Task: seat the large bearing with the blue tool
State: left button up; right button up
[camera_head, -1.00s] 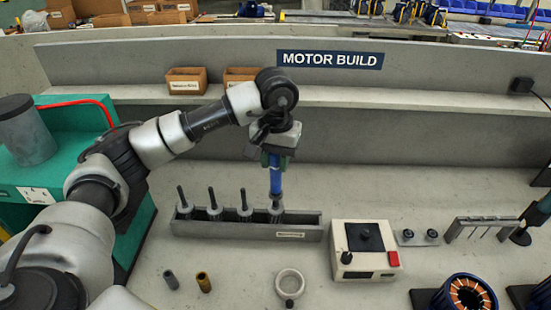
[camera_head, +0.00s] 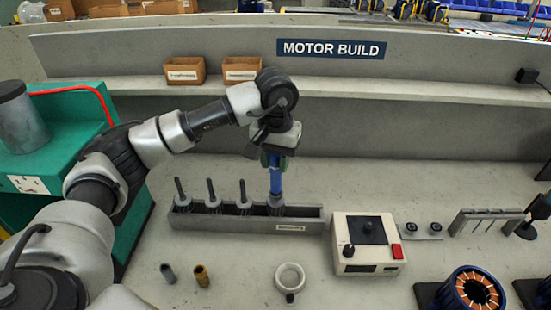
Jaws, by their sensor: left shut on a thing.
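My left gripper (camera_head: 275,153) is shut on the blue tool (camera_head: 276,178) and holds it upright, pointing down. The tool's lower end is at the top of the rightmost rotor (camera_head: 275,209) in the long grey tray (camera_head: 190,221). That rotor's shaft does not show; the shafts of the other rotors (camera_head: 243,207) to its left stand bare. I cannot make out a large bearing under the tool. Two small dark rings (camera_head: 411,227) sit on a plate to the right. My right gripper is not in view.
A cream box with a red button (camera_head: 368,245) stands right of the tray. A white ring (camera_head: 290,278) and two small cylinders (camera_head: 202,276) lie in front. Blue motor stators (camera_head: 470,290) are at the lower right. Cardboard bins (camera_head: 184,74) sit on the shelf.

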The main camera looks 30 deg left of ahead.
pick_arm(q)
jog(key=shift+f+b, duration=0.4)
jog(key=shift+f, duration=0.05)
dwell(0.6)
dwell(0.4)
jog(key=shift+r+p, duration=2.45)
jog(key=shift+r, duration=1.9)
